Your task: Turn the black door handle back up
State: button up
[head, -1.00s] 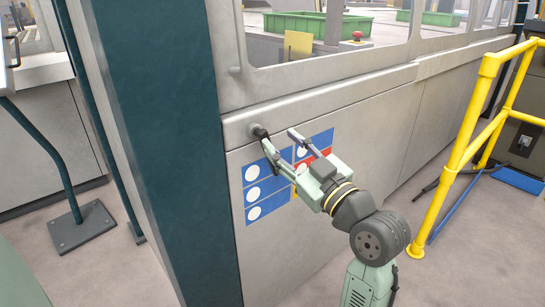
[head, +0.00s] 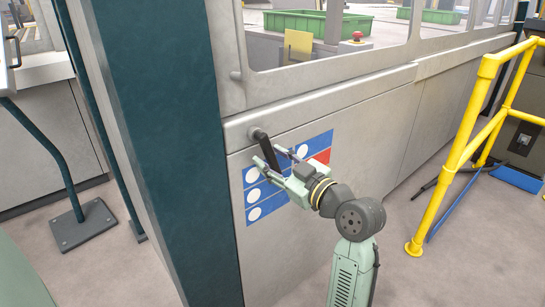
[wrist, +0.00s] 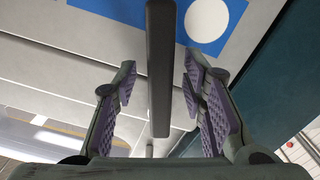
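The black door handle (head: 262,147) sits on the grey machine door (head: 350,125), near its left edge. In the head view it slants down and a little right from its pivot. My gripper (head: 268,157) is at its lower part, with one finger on each side. In the wrist view the handle (wrist: 160,60) is a dark upright bar between the two purple-padded fingers. Gaps show on both sides, so my gripper (wrist: 158,88) is open around it and not clamped. In the head view the handle's lower end is partly hidden by my gripper.
A blue and red sign panel (head: 318,148) with white discs is on the door behind my gripper. A dark teal post (head: 175,130) stands close on the left. A yellow railing (head: 462,150) is on the right. The floor between is clear.

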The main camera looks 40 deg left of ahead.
jog(key=shift+a, duration=0.25)
grip_shut()
dwell(0.3)
dwell(0.4)
